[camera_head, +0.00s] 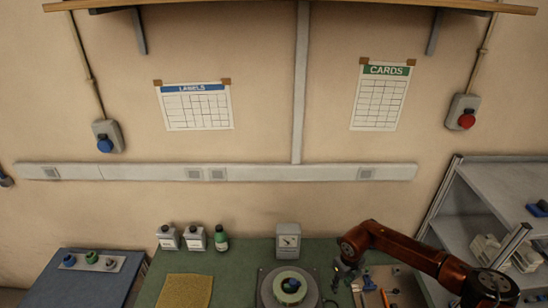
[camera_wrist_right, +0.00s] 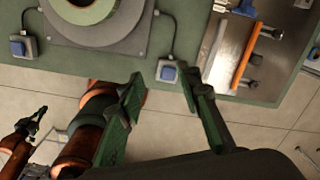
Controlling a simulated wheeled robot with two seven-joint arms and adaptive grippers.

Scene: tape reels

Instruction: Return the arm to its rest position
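My right arm comes in from the lower right in the head view, and its gripper (camera_head: 343,272) hangs over the bench, just right of the turntable with the tape reel (camera_head: 289,287). In the right wrist view the fingers of this gripper (camera_wrist_right: 160,82) stand apart with nothing between them. The reel on its grey round plate (camera_wrist_right: 136,38) lies beyond the fingers at the upper left there. A small dark gripper on an orange-brown arm, seemingly my left gripper (camera_wrist_right: 36,121), shows at the left of the wrist view, too small to tell its state.
The green bench (camera_head: 237,275) carries small bottles (camera_head: 195,238), a grey meter box (camera_head: 288,240), a yellow mat (camera_head: 185,292) and a tool tray (camera_head: 390,285). A grey shelf (camera_head: 470,210) stands at right. A dark blue table (camera_head: 75,285) is at left.

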